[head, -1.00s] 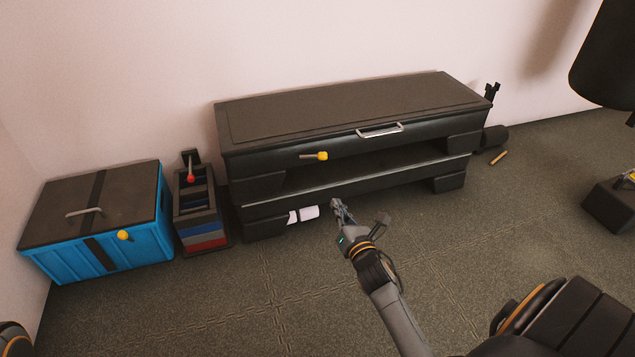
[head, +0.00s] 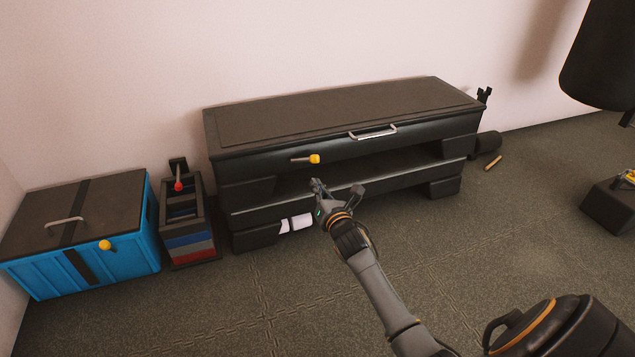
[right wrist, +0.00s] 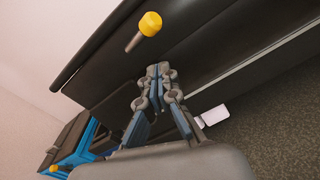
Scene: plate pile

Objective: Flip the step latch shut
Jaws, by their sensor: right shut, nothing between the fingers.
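The step latch is a short lever with a yellow knob (head: 314,159) on the front face of the black step bench (head: 290,142). In the head view the lever lies about level, with its knob to the right. The knob shows large at the top of the right wrist view (right wrist: 150,24). My right gripper (head: 316,184) is shut and empty, just below the knob and apart from it in the picture. Its closed fingertips (right wrist: 158,72) point toward the bench front in the right wrist view. My left gripper is not in view.
A silver handle (head: 373,132) sits right of the latch. White rolls (head: 296,223) lie low at the bench. A blue chest (head: 85,262) with another yellow knob (head: 105,245) and a rack with a red-knobbed lever (head: 178,185) stand left. The floor in front is clear.

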